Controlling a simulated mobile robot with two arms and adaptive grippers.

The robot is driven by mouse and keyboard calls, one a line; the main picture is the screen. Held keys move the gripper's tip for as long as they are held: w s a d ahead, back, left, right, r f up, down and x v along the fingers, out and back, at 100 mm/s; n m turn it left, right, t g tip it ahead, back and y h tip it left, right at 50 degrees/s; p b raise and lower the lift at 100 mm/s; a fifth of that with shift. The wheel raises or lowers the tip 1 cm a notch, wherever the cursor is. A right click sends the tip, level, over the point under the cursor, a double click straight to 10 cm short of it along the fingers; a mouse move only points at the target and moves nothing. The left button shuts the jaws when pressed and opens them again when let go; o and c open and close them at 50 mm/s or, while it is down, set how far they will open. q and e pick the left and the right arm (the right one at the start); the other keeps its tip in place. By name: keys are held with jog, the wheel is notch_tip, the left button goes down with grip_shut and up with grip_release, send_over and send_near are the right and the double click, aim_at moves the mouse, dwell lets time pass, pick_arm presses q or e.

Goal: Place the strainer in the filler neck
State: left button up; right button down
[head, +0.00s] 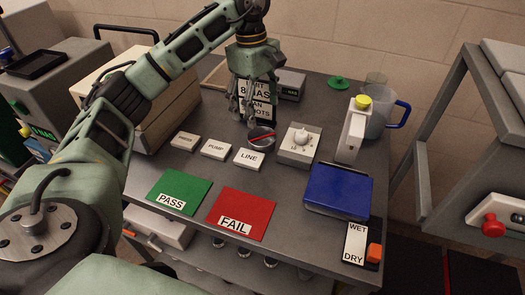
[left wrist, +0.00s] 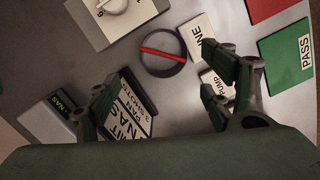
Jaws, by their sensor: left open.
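A round dark cup with a red bar across its top, which looks like the strainer (head: 262,138), stands on the grey bench behind the LINE label. It also shows in the left wrist view (left wrist: 178,66), beyond my fingertips. My left gripper (head: 246,113) hangs over the bench in front of the sign, just behind and left of the cup. In the left wrist view its fingers (left wrist: 163,90) are spread wide with nothing between them. I cannot make out the filler neck for certain. My right gripper is not in view.
A sign (head: 258,90) stands close behind my left gripper. A dial box (head: 299,146) is right of the cup, with a yellow-topped device (head: 353,132) and a jug (head: 378,122) beyond. PASS (head: 182,190) and FAIL (head: 240,211) mats and a blue case (head: 339,188) lie in front.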

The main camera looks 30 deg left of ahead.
aim_at(262, 132)
pick_arm(q)
jog(key=f, duration=0.2)
jog(key=f+p, duration=0.1)
jog(key=f, duration=0.1)
jog(key=d+f, duration=0.1)
jog(key=f, duration=0.2)
jog(key=shift+s+p, duration=0.25)
jog(key=shift+p, duration=0.15)
jog(key=shift+f, duration=0.4)
jog(key=shift+c, duration=0.2)
jog(key=c, duration=1.2)
jog(key=shift+r, duration=0.1)
